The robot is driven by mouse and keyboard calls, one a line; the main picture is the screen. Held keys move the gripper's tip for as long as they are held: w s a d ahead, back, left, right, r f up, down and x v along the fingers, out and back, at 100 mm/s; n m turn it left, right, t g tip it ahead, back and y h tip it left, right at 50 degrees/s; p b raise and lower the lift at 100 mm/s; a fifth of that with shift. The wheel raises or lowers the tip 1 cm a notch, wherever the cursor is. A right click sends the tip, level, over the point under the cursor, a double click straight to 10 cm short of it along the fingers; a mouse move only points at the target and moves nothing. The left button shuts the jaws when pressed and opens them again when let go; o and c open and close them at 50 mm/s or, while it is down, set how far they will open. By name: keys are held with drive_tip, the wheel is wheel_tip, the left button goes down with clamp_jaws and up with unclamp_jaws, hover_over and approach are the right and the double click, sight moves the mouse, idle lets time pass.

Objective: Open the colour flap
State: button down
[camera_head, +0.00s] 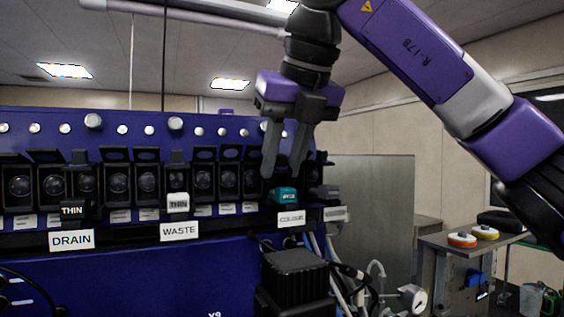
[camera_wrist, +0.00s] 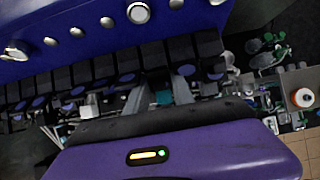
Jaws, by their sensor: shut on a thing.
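The colour flap appears to be the small teal piece (camera_head: 285,195) with pale marking, just above the COLOUR label (camera_head: 291,218) at the right end of the blue panel. My gripper (camera_head: 282,174) points down over it from above, with one finger at each side. The fingers stand apart by about the piece's width and are shut on it. In the wrist view, the teal piece (camera_wrist: 163,97) shows between the two grey fingers of my gripper (camera_wrist: 159,98). The fingers hide part of the slot behind, and the flap's exact angle is hard to tell.
A row of black ports with raised covers (camera_head: 118,180) runs left along the panel. A black THIN block (camera_head: 72,211) and a white one (camera_head: 178,203) stick out there. A black box (camera_head: 295,277) and hoses sit below. A side table (camera_head: 470,242) stands at right.

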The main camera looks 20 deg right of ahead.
drive_tip(key=shift+w+r+g, duration=0.1)
drive_tip(key=shift+r+g, duration=0.15)
drive_tip(key=shift+g, duration=0.75)
drive_tip(key=c, duration=1.4)
unclamp_jaws()
